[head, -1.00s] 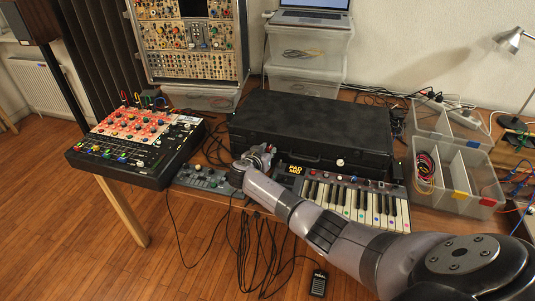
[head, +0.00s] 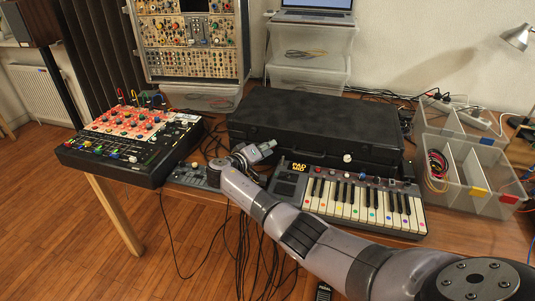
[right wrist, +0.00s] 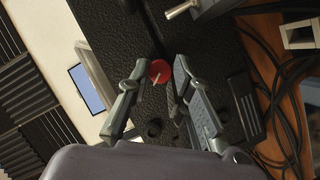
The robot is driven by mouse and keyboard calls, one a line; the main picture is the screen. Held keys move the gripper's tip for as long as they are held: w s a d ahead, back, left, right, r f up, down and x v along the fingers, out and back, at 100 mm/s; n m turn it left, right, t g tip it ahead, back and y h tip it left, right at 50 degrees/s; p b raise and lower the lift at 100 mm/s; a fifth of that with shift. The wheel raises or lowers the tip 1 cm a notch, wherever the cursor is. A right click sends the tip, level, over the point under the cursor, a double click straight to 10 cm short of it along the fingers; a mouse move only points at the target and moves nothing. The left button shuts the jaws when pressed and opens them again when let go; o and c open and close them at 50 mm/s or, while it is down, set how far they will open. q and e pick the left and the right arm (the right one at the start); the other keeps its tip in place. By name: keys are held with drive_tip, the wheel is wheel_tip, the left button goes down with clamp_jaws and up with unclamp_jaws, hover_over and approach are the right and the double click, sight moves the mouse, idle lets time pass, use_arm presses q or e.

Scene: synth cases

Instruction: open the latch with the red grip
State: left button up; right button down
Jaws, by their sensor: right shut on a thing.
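The black case (head: 310,115) lies closed on the table. In the right wrist view its dark pebbled surface (right wrist: 225,60) fills the middle. The round red grip (right wrist: 160,70) of the latch sits between the fingertips of my right gripper (right wrist: 160,78), which is shut on it. In the head view my right gripper (head: 262,150) is at the left part of the case's front and hides the red grip. How far the latch is turned cannot be told. My left gripper is not in view.
A white knob (head: 347,158) sits farther right on the case front. A keyboard (head: 350,195) lies before the case, a small device (head: 190,176) left of it. A mixer (head: 130,140) stands left, clear bins (head: 465,180) right. Black cables hang at the table's front.

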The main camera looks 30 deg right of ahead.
drive_tip(key=shift+f+n+b, duration=0.1)
drive_tip(key=shift+n+b, duration=0.25)
drive_tip(key=shift+n, duration=0.05)
idle(0.4)
drive_tip(key=c, duration=1.4)
unclamp_jaws()
drive_tip(key=shift+c, duration=0.2)
drive_tip(key=v, duration=1.2)
drive_tip(key=shift+f, duration=0.2)
drive_tip(key=shift+w+a, duration=0.1)
drive_tip(key=shift+a, duration=0.1)
